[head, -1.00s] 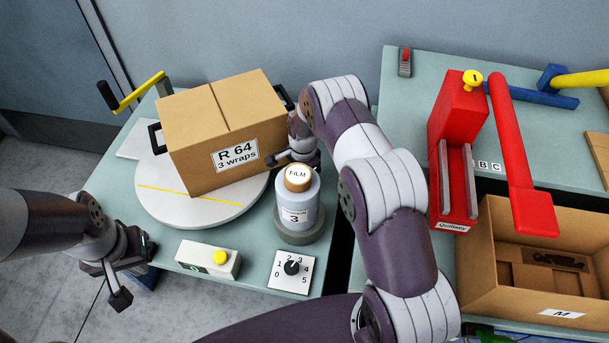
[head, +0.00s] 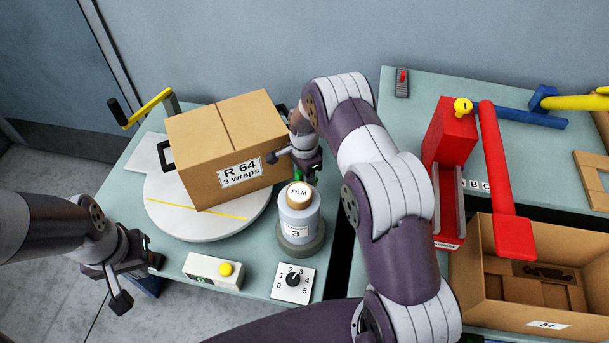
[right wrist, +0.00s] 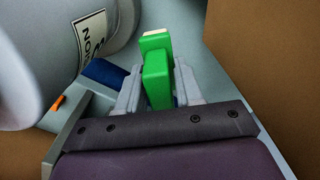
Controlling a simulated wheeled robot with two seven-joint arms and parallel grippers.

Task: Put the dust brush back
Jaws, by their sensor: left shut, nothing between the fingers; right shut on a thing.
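A green handle (right wrist: 157,78), which I take to be the dust brush, stands between the fingers of my right gripper (right wrist: 158,88) in the right wrist view. The gripper is shut on it. In the head view my right gripper (head: 303,170) is low between the carton and the film roll, and only a bit of green shows beneath it. The brush's lower end is hidden, so I cannot tell whether it touches the table. My left gripper (head: 134,282) is shut and empty off the table's left front edge.
The carton "R 64" (head: 195,140) sits on the round turntable (head: 170,222). The film roll (head: 300,225) stands close to my right gripper. A box with a yellow button (head: 205,270) and a dial (head: 293,282) are in front. A red tool (head: 450,140) and open carton M (head: 480,300) are right.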

